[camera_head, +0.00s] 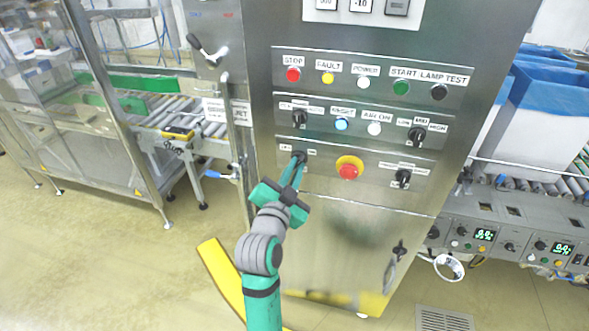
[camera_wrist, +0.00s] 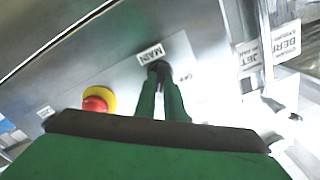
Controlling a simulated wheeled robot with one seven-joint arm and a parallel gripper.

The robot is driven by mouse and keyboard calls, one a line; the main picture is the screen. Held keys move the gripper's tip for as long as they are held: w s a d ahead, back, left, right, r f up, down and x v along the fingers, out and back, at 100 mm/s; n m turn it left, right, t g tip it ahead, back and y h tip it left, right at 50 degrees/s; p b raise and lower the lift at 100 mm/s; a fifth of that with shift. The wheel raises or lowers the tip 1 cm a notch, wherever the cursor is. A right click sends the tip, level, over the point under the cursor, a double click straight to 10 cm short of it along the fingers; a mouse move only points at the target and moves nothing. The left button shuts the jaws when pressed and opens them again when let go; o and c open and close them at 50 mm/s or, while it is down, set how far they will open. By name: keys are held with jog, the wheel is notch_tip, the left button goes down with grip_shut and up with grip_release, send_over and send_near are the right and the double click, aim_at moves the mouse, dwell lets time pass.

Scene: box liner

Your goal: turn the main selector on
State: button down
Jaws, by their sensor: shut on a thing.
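The main selector (camera_head: 300,156) is a small black knob at the lower left of the steel control panel, left of the red emergency stop. In the wrist view the selector (camera_wrist: 157,67) sits just below a label reading MAIN, with small lettering beside it. My gripper (camera_head: 296,166) reaches up to the panel with its green fingers closed around the knob. In the wrist view the gripper (camera_wrist: 161,80) has one finger on each side of the knob. The fingers cover much of the selector, so I cannot tell which way it points.
The red emergency stop (camera_head: 348,171) on its yellow ring is close to the right of my gripper. Other black selectors (camera_head: 299,118) and coloured buttons sit above. A lever handle (camera_head: 207,50) and a pipe are to the left. The floor before the cabinet is mostly free.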

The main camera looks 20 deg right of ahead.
jog(key=shift+m, duration=1.1)
jog(key=c, duration=1.8)
grip_release()
jog(key=shift+c, duration=0.2)
jog(key=v, duration=1)
jog(key=shift+s+a, duration=0.25)
jog(key=shift+s, duration=0.1)
